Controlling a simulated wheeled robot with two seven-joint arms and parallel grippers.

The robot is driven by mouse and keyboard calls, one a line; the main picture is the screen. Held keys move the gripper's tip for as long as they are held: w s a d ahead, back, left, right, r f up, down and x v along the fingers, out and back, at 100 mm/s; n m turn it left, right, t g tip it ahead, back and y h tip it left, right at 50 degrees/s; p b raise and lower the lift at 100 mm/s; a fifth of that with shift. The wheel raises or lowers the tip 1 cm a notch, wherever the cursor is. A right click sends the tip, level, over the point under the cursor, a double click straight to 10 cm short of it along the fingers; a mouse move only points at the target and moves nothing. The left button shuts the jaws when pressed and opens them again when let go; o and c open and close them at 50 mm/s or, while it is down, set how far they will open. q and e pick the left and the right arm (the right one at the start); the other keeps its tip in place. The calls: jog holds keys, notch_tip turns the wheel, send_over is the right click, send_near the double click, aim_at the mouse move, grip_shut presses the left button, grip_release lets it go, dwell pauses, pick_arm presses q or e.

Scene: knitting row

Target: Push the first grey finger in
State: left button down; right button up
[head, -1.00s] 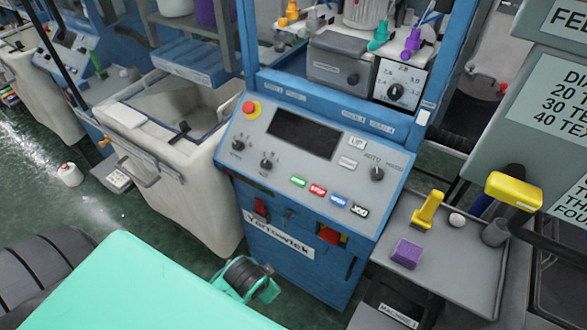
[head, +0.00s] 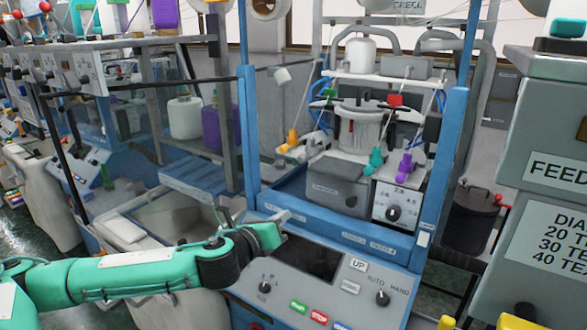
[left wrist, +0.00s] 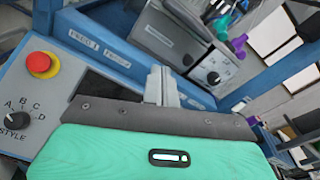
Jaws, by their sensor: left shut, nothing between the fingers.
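My left gripper (head: 276,235) is in front of the top of the blue machine's control panel, near the dark display (head: 310,262). In the left wrist view its grey fingers (left wrist: 161,86) are together and empty, pointing toward the blue frame. On the machine behind are coloured yarn fingers: an orange one (head: 291,140), a teal one (head: 375,160) and a purple one (head: 404,166). Teal (left wrist: 222,27) and purple (left wrist: 238,43) ones also show in the left wrist view. I cannot clearly pick out a grey finger. The gripper touches none of the coloured fingers. My right gripper is out of view.
A blue upright (head: 248,130) and another (head: 455,140) frame the opening. Between them stand a grey box (head: 338,185) and a dial panel (head: 393,204). A red stop button (left wrist: 41,65) shows in the left wrist view. A grey sign cabinet (head: 540,110) stands at right.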

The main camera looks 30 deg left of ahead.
pick_arm(q)
jog(key=a+r+m+t, duration=0.1)
jog(key=a+r+m, duration=0.4)
jog(key=r, duration=0.1)
jog(key=p, duration=0.5)
send_near(299, 160)
jog(key=w, duration=0.5)
jog(key=shift+w+d+r, duration=0.15)
jog(key=shift+w+d, duration=0.15)
jog(key=shift+d, duration=0.05)
jog(key=shift+w+p, duration=0.35)
jog(key=shift+w, duration=0.25)
